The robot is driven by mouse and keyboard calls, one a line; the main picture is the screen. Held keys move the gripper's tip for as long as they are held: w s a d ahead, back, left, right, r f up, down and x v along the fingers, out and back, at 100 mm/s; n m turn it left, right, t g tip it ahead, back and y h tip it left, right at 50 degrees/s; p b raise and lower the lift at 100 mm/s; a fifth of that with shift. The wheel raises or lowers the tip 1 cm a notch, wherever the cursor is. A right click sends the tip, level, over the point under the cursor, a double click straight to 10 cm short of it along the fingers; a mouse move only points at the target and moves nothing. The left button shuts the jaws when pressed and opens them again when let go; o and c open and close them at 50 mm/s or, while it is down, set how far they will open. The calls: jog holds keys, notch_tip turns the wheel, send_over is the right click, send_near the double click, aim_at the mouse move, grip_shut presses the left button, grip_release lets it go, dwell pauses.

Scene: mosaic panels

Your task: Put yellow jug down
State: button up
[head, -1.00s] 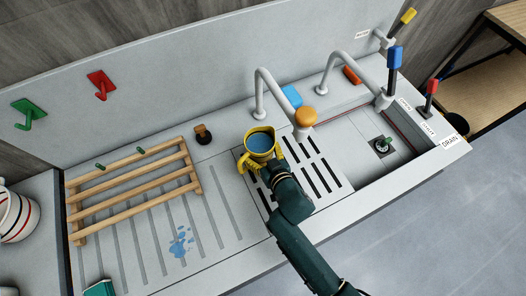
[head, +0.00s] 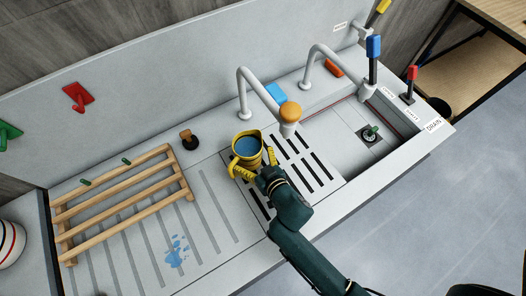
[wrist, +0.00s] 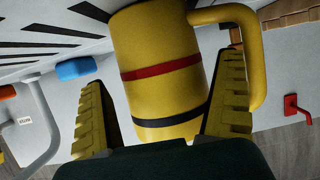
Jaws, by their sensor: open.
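The yellow jug (head: 240,158) stands upright on the slotted metal plate beside the sink, near its left edge, with blue liquid inside. In the wrist view the jug (wrist: 160,75) shows a red band, a black band and a yellow handle on the right. My gripper (head: 254,166) is open at the jug's near side. Its yellow fingers lie on either side of the jug in the wrist view, with a visible gap on the left. Whether the right finger touches the jug or handle is unclear. The jug's base is hidden in the head view.
A wooden rack (head: 125,200) stands left, and a blue splash (head: 176,251) marks the drainboard. The open basin (head: 345,140) is right.

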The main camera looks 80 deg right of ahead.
jog(key=v, duration=0.9)
jog(key=shift+b, duration=0.35)
jog(key=shift+s+a, duration=0.1)
jog(key=shift+a, duration=0.05)
jog(key=w+a+r+n+t, duration=0.2)
jog(key=w+r+t, duration=0.4)
jog(key=w+r, duration=1.2)
jog(key=a+r+n+t+y, duration=0.2)
jog(key=a+r, duration=0.4)
jog(key=r, duration=0.3)
jog(key=w+a+r+n+t+y, duration=0.1)
jog(key=a+r+n+t+y, duration=0.1)
jog(key=a+r, duration=0.4)
jog(key=w+a+r+n+t+y, duration=0.1)
jog(key=a+r+n+t+y, duration=0.2)
jog(key=r, duration=0.8)
jog(key=a+y, duration=0.2)
jog(key=a, duration=0.1)
jog(key=shift+r+y, duration=0.3)
jog(key=shift+r, duration=0.05)
jog(key=shift+w, duration=0.1)
